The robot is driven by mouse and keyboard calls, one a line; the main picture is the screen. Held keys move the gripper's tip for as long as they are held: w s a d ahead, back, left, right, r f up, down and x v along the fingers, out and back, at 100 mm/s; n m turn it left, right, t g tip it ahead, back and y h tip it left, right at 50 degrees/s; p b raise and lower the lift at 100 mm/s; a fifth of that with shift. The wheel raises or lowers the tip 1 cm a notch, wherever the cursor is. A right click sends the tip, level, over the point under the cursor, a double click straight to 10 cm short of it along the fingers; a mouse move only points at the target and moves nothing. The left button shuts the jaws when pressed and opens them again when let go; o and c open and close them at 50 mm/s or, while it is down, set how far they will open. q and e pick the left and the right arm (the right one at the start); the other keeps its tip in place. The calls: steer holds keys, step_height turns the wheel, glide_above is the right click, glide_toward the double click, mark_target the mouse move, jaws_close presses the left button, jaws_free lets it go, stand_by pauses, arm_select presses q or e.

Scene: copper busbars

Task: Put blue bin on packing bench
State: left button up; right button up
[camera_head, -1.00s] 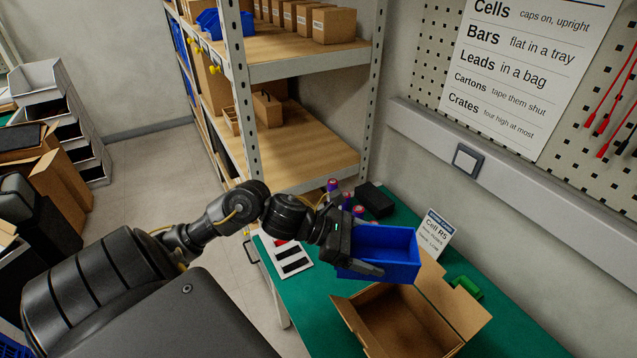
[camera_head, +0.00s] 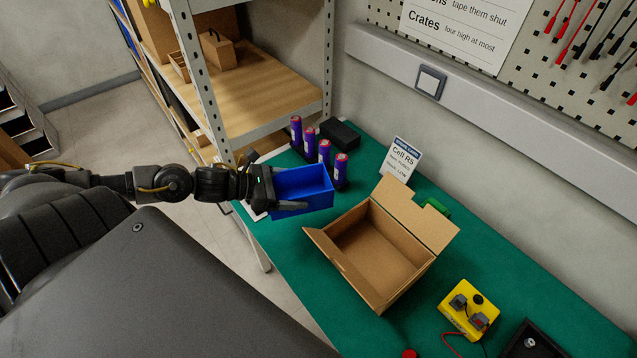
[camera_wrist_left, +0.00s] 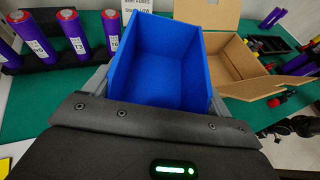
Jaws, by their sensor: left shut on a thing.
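The blue bin (camera_head: 303,188) is an open-topped box held in my left gripper (camera_head: 272,190), whose fingers are shut on its near end. In the head view it is over the left part of the green packing bench (camera_head: 300,255); whether its base touches the bench I cannot tell. The bin also shows in the left wrist view (camera_wrist_left: 158,75), upright between the fingers, and it looks empty.
An open cardboard box (camera_head: 375,255) stands right of the bin. Several purple cells (camera_head: 324,152) and a black block (camera_head: 341,133) are behind it. A sign (camera_head: 401,158), a yellow control box (camera_head: 468,308) and a shelf rack (camera_head: 262,85) are nearby.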

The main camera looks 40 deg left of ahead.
mark_target(325, 186)
arm_select(q)
steer(key=w+f, duration=0.1)
steer(key=w+d+b, duration=0.1)
steer(key=w, duration=0.1)
steer(key=w+d+f+b, duration=0.1)
steer(key=w, duration=0.1)
steer(key=shift+w+d+f, duration=0.1)
steer(key=shift+w+f, duration=0.05)
steer(key=shift+f, duration=0.15)
steer(key=w+f+b, duration=0.1)
steer(key=w+d+f+b, duration=0.1)
steer(key=f, duration=0.1)
steer(key=w+d+f+b, duration=0.1)
steer(key=f, duration=0.1)
steer(key=shift+w, duration=0.4)
arm_select(e)
step_height(325, 186, down, 6)
steer(key=shift+f, duration=0.15)
